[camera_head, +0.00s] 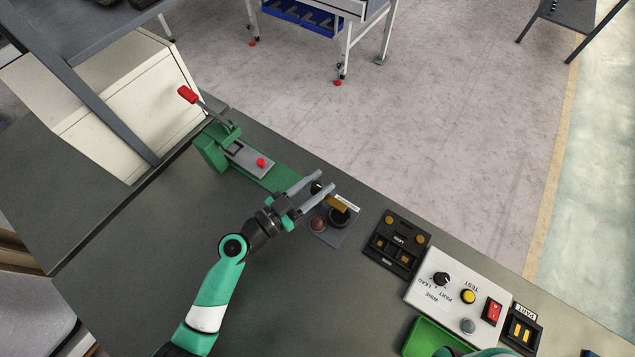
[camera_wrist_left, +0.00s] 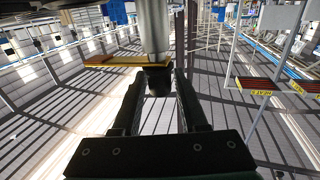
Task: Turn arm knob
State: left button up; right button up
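A dark control plate (camera_head: 330,238) on the workbench carries a reddish-brown round button (camera_head: 318,224), a black round base (camera_head: 340,217) and an orange-yellow bar (camera_head: 337,203). A small black knob end (camera_head: 316,187) shows between the fingers of my left gripper (camera_head: 328,179). In the left wrist view a grey metal cylinder with a black end (camera_wrist_left: 158,78) stands between the fingertips, with the yellow bar (camera_wrist_left: 115,61) beside it. My left gripper is open around the black end; whether a finger touches it I cannot tell. My right gripper is not in view.
A green lever fixture (camera_head: 210,150) with a red handle (camera_head: 188,95) stands left of the plate. To the right are a black switch box (camera_head: 397,258), a white panel (camera_head: 425,295) with a black dial (camera_head: 441,279), and a green tray (camera_head: 412,345). The left bench surface is clear.

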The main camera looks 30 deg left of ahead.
pick_arm(q)
grip_shut()
